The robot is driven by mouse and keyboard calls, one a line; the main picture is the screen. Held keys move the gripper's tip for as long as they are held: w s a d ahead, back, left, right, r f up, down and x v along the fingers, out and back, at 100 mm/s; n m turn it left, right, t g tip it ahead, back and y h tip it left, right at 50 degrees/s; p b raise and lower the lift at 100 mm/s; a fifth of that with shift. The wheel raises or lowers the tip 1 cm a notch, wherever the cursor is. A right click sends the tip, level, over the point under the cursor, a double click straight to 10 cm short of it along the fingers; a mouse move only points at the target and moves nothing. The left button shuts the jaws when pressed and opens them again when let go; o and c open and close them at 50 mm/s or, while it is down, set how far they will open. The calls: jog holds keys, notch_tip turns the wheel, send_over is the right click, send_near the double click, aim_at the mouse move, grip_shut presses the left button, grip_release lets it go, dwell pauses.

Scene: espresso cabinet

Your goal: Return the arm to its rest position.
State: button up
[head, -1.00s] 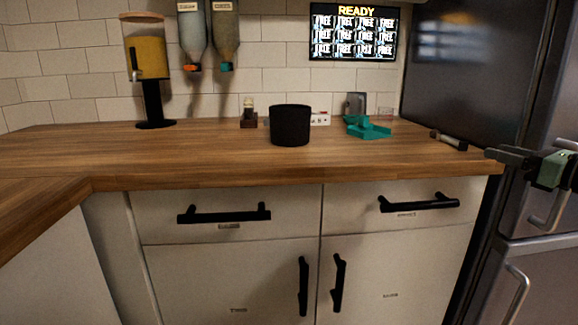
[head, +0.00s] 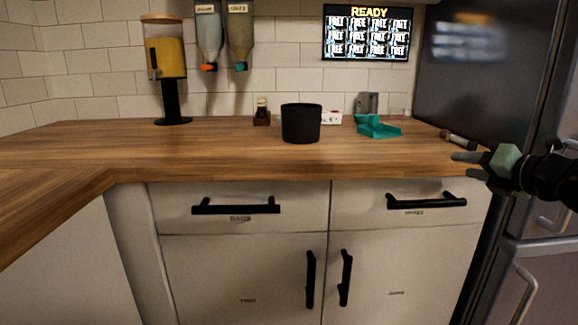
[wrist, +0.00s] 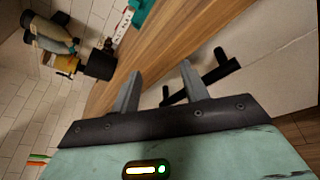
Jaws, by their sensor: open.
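My gripper (head: 466,167) is at the right side of the head view, in front of the counter's right end and the steel fridge. In the wrist view my gripper (wrist: 160,88) shows two grey fingers spread apart with nothing between them. Beyond the fingers lie the counter edge and a black drawer handle (wrist: 205,78), apart from them as far as I can tell.
The wooden counter (head: 220,152) holds a black cup (head: 301,124), a yellow-filled dispenser (head: 169,62), a small dark bottle (head: 262,112) and a teal tray (head: 378,128). The fridge (head: 535,190) stands close by my arm. Handles (head: 236,206) jut from the drawers. The counter's left is clear.

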jog(key=s+a+f+m+g+h, duration=0.1)
jog(key=s+a+f+m+g, duration=0.3)
jog(key=a+m, duration=0.4)
jog(key=s+a+f+m+g+h, duration=0.1)
jog(key=s+a+f+m+g, duration=0.2)
jog(key=s+a+f+m, duration=0.45)
jog(key=s+a+f+m+g+h, duration=0.1)
jog(key=s+a+m+g, duration=0.35)
jog(key=s, duration=0.65)
jog(key=s+a+f+m+g+h, duration=0.1)
jog(key=s+a+m+g, duration=0.3)
jog(key=s, duration=0.6)
notch_tip(320, 180, up, 23)
jog(key=p, duration=2.3)
jog(key=shift+s+a+n+t, duration=0.2)
jog(key=shift+a+n+t, duration=0.1)
jog(key=shift+a+t, duration=0.1)
